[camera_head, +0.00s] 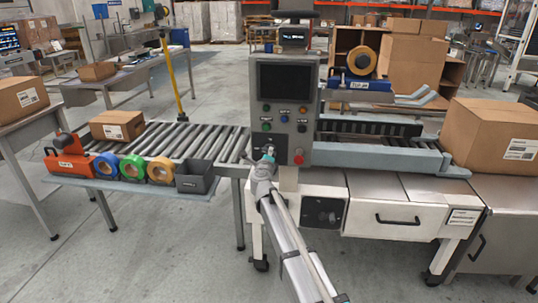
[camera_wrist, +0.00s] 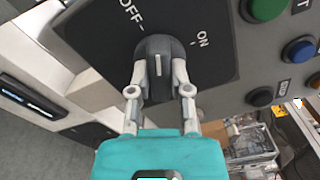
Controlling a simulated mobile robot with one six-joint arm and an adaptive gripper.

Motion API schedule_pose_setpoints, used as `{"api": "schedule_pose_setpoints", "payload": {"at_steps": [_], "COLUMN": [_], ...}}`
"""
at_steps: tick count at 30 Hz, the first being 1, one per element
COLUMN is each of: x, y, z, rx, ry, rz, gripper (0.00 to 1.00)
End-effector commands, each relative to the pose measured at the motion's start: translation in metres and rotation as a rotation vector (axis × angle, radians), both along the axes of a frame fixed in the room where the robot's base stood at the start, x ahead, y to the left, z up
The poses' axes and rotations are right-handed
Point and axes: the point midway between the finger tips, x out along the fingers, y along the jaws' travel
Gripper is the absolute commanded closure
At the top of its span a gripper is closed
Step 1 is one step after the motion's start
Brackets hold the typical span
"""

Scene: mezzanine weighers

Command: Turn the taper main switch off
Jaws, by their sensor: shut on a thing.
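The taper main switch (camera_wrist: 157,48) is a black rotary knob with a white pointer line, on a black plate (camera_wrist: 85,28) marked OFF and ON. In the wrist view, its line runs nearly straight up the picture, between the two labels; I cannot tell that it lines up with either mark. My gripper (camera_wrist: 160,82) is shut on the knob, one finger on each side. In the head view, my gripper (camera_head: 268,155) is at the lower left of the grey control panel (camera_head: 284,90) and hides the switch there.
A red button (camera_head: 299,158) sits close to the right of my gripper. A roller conveyor (camera_head: 190,142) with a table of tape rolls (camera_head: 132,168) stands to the left. A large carton (camera_head: 490,135) is at the right. Open floor (camera_head: 170,255) lies in front.

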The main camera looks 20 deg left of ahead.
Motion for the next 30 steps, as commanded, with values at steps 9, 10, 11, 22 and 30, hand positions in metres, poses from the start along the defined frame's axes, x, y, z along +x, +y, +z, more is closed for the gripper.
{"api": "schedule_pose_setpoints", "payload": {"at_steps": [9, 10, 11, 22, 30], "x": [0.0001, 0.0001, 0.0001, 0.0001, -0.0001], "y": [0.0004, 0.0004, 0.0004, 0.0005, 0.0006], "z": [0.0002, 0.0002, 0.0002, 0.0003, 0.0003], "rx": [-0.121, -0.141, -0.161, -0.388, -0.425], "ry": [-0.030, -0.034, -0.039, -0.094, -0.102], "rz": [0.001, 0.001, 0.001, 0.001, 0.001], "gripper": [1.00, 1.00, 1.00, 1.00, 1.00]}}
